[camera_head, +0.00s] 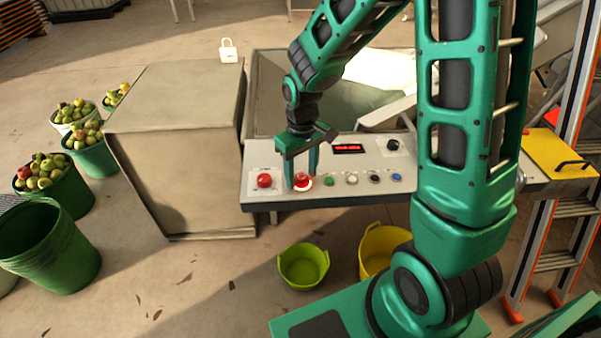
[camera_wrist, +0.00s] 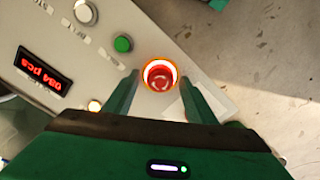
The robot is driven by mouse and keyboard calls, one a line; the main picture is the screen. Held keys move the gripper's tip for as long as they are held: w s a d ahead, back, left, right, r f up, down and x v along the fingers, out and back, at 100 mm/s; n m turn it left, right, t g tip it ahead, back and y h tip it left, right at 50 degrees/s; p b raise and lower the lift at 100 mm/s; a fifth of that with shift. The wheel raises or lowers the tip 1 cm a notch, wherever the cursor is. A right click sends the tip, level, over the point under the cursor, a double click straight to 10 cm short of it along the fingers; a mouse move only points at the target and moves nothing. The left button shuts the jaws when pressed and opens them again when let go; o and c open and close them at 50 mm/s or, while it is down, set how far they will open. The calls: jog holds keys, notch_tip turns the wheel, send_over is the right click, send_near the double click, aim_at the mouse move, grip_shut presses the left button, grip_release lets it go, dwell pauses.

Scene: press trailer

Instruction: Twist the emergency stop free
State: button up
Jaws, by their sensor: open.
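The control panel (camera_head: 338,190) has a row of buttons along its front. The emergency stop is a red button (camera_head: 303,181) with a bright lit ring around it. In the wrist view the emergency stop (camera_wrist: 159,77) shows from above, just beyond my fingertips and between their lines. My gripper (camera_head: 302,176) points down over the emergency stop, its fingers apart on either side. In the wrist view my gripper (camera_wrist: 158,75) is open with nothing held. I cannot tell whether the fingers touch the button.
Another red button (camera_head: 264,181) sits left of the emergency stop, and a green button (camera_head: 328,182) sits to its right. A red display (camera_head: 348,148) and a black knob (camera_head: 393,145) are behind. A large box (camera_head: 180,140) stands left of the panel; a green tub (camera_head: 303,267) is on the floor.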

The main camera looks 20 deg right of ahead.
jog(key=c, duration=1)
jog(key=shift+c, duration=0.2)
jog(key=shift+m, duration=0.3)
jog(key=m, duration=0.3)
jog(key=shift+m, duration=2.1)
